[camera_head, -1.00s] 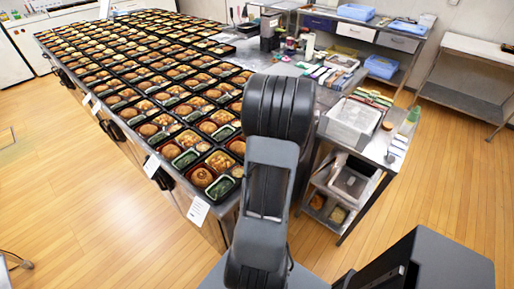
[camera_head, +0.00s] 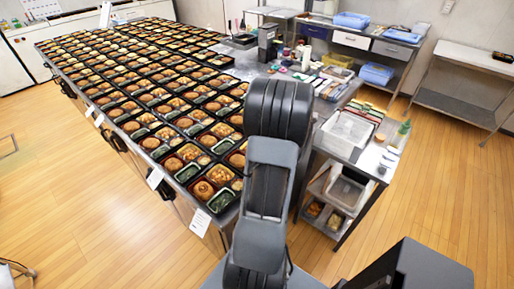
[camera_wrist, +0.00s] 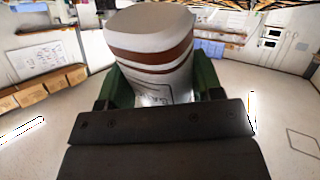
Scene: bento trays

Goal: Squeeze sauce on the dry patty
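In the wrist view my gripper (camera_wrist: 162,84) is shut on a white bottle with brown bands (camera_wrist: 150,32). Its green fingers press on the bottle from both sides. In the head view my own arm hides the gripper and bottle. Many black bento trays with round brown patties cover the long table. The nearest tray holds a patty (camera_head: 203,189) beside a green side dish (camera_head: 221,201). The patties are too small here to tell which one is dry.
The long steel table (camera_head: 226,222) runs away to the upper left. A steel cart (camera_head: 368,166) with a clear bin (camera_head: 345,132) and a green-capped bottle (camera_head: 402,133) stands right of my arm. Shelves with blue bins stand behind.

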